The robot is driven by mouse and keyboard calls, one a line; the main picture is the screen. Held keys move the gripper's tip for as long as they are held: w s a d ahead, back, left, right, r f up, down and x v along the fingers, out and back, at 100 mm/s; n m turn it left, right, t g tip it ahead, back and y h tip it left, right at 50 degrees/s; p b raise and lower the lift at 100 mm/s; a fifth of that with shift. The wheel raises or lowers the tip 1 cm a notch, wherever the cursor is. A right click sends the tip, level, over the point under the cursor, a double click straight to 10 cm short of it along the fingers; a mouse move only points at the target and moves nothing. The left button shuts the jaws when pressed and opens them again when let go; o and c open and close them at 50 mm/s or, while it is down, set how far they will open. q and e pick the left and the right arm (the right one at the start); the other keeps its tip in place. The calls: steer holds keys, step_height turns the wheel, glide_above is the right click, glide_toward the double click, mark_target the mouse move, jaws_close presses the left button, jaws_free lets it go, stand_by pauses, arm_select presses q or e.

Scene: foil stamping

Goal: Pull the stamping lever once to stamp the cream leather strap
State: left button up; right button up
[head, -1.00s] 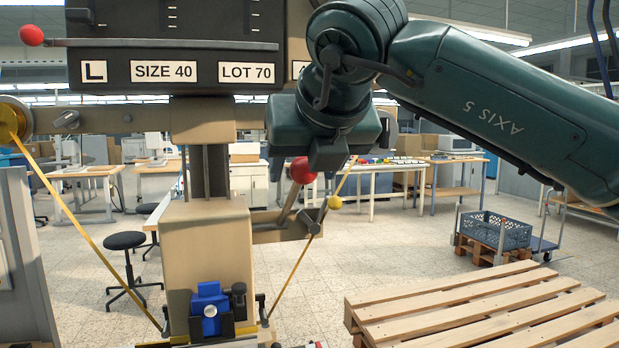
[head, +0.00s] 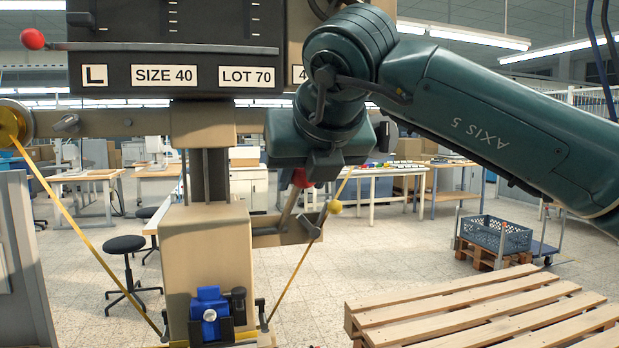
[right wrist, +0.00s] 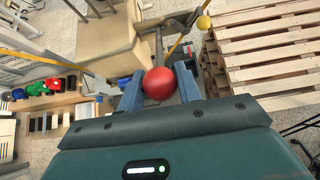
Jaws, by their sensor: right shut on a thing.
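The stamping lever is a short metal bar (head: 289,211) with a red ball knob (head: 301,178), on the right side of the beige press (head: 205,255). My right gripper (head: 322,170) is at the knob, partly hiding it in the head view. In the right wrist view, the red knob (right wrist: 158,84) sits between the two blue-grey fingers of my right gripper (right wrist: 158,88), which is shut on it. The cream leather strap cannot be made out; the press bed is cut off at the bottom of the head view. My left gripper is not in view.
A yellow foil band (head: 75,235) runs from a roll (head: 12,124) at the left down to the press base. A blue block (head: 210,312) is at the base. A wooden pallet (head: 480,310) is at lower right. A second red knob (head: 32,39) is at upper left.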

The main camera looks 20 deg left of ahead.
steer(key=shift+c, duration=1.2)
steer(key=f+b, duration=0.1)
steer(key=s+f+b, duration=0.1)
steer(key=b, duration=0.1)
steer(key=d+f+b, duration=0.1)
steer(key=shift+s+f+b, duration=0.15)
steer(key=shift+s+b, duration=0.1)
steer(key=shift+b, duration=0.15)
steer(key=f+b, duration=0.2)
steer(key=b, duration=0.1)
steer(key=s+f+b, duration=0.1)
steer(key=shift+d+f+b, duration=0.2)
steer(key=shift+d+b, duration=0.1)
steer(key=shift+d, duration=0.05)
